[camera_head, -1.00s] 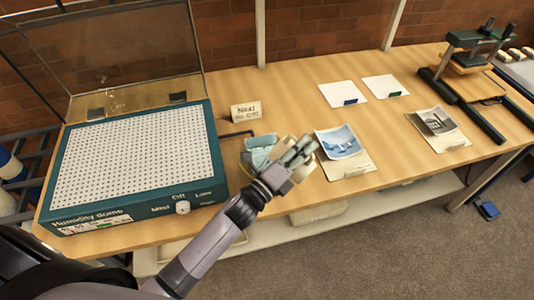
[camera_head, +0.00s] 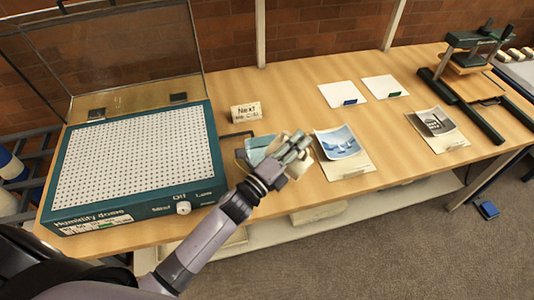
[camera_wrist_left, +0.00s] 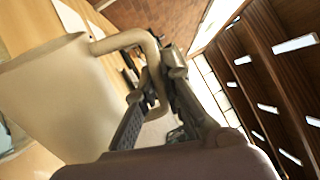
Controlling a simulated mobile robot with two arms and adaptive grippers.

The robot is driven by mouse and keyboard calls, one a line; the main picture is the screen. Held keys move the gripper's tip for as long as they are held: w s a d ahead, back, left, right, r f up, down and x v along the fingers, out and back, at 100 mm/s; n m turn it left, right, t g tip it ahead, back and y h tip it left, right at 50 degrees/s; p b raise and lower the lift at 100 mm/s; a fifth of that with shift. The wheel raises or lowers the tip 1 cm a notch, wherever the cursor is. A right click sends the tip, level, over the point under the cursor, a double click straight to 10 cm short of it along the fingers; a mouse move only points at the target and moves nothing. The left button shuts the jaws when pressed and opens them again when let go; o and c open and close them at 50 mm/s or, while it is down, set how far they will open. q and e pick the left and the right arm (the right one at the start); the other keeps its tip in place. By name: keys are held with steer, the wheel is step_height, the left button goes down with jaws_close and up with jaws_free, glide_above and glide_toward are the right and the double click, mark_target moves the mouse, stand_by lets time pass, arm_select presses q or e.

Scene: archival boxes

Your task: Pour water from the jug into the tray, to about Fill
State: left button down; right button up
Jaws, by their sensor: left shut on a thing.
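My left gripper (camera_head: 291,152) is over the table, in front of the small sign. In the left wrist view, the left gripper (camera_wrist_left: 150,110) is shut on the handle of a cream jug (camera_wrist_left: 60,95), which looks tilted in that picture. In the head view the jug is mostly hidden behind the gripper. A light blue item (camera_head: 262,146) lies beside the gripper; I cannot tell what it is. The humidity dome (camera_head: 130,215) is a teal box with a white perforated top and its clear lid (camera_head: 110,60) raised. No water and no fill mark can be made out. My right gripper is not in view.
A small sign (camera_head: 246,112) stands behind the gripper. Pictures on cards (camera_head: 338,142) (camera_head: 437,122) and white cards (camera_head: 343,93) (camera_head: 385,87) lie to the right. A press (camera_head: 470,60) stands at the far right. The table between them has bare wood.

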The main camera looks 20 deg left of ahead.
mark_target(306, 155)
arm_select(q)
steer(key=shift+w+a+r+n, duration=0.25)
steer(key=shift+a+r+n, duration=0.05)
steer(key=shift+a+n, duration=0.15)
steer(key=shift+r+n+p, duration=0.2)
steer(key=shift+n+p, duration=0.15)
steer(key=shift+p, duration=0.1)
stand_by(0.4)
steer(key=d+m+b, duration=0.1)
steer(key=s+d+f+m, duration=0.1)
steer(key=d+f+m+b, duration=0.1)
steer(key=shift+s+d+f+h+b, duration=0.25)
steer(key=shift+s+d+h+b, duration=0.05)
steer(key=shift+d, duration=0.1)
steer(key=shift+s+d+r+m+g+p, duration=0.1)
steer(key=shift+d+r+m+g+p, duration=0.3)
steer(key=shift+m, duration=0.5)
steer(key=shift+s+d+f+m, duration=0.15)
steer(key=shift+d+m, duration=0.3)
steer(key=shift+m, duration=0.65)
